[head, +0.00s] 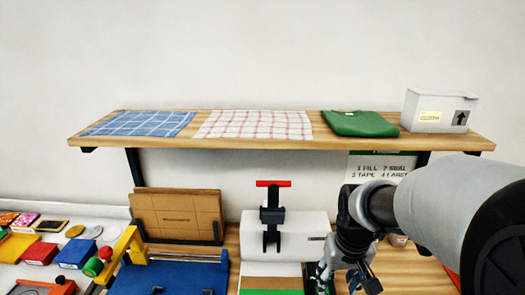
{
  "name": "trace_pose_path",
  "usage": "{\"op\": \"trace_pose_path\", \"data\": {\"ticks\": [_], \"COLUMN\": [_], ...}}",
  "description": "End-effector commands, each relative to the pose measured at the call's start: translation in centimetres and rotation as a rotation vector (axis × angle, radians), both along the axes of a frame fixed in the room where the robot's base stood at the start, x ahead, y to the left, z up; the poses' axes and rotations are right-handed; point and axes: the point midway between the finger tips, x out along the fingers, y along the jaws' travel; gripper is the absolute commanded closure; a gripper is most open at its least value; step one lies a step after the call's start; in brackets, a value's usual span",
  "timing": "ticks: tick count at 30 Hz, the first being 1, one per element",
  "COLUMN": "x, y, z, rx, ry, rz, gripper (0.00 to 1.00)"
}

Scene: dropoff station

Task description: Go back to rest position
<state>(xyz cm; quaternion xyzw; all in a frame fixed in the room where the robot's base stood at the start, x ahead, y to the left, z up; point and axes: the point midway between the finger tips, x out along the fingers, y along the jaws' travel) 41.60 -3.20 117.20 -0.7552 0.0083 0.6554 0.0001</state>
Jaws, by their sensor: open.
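My gripper (346,282) is at the bottom of the head view, right of centre, pointing down over the workbench. Its fingers are spread apart and I see nothing held between them. My arm reaches in from the right edge and hides the right part of the bench. The gripper is just right of a white machine (305,231) with a red-topped black lever (272,212). A dark item lies behind and below the fingers, mostly hidden.
A wooden shelf (318,128) above holds a blue checked cloth (140,123), a red-and-white checked cloth (254,125), a folded green cloth (360,123) and a white box (439,110). Cardboard (178,215), a blue board (170,277) and small colourful items fill the left.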

Motion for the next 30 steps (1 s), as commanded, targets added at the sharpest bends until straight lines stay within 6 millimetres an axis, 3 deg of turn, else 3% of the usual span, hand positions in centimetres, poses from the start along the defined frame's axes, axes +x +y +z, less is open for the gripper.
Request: {"op": "trace_pose_path", "data": {"ticks": [3,6,15,21,30], "x": [-3.6,-6.8,-15.3,-17.5,-17.7], "y": [0.9,1.6,2.9,3.1,3.1], "z": [2.8,4.4,5.5,5.1,5.1], "rx": [-0.002,-0.002,0.004,0.007,0.008], "ry": [-0.067,-0.113,-0.235,-0.266,-0.267], "rz": [0.003,0.006,0.012,0.011,0.011], "gripper": [0.52,0.52,0.52,0.52,0.52]}}
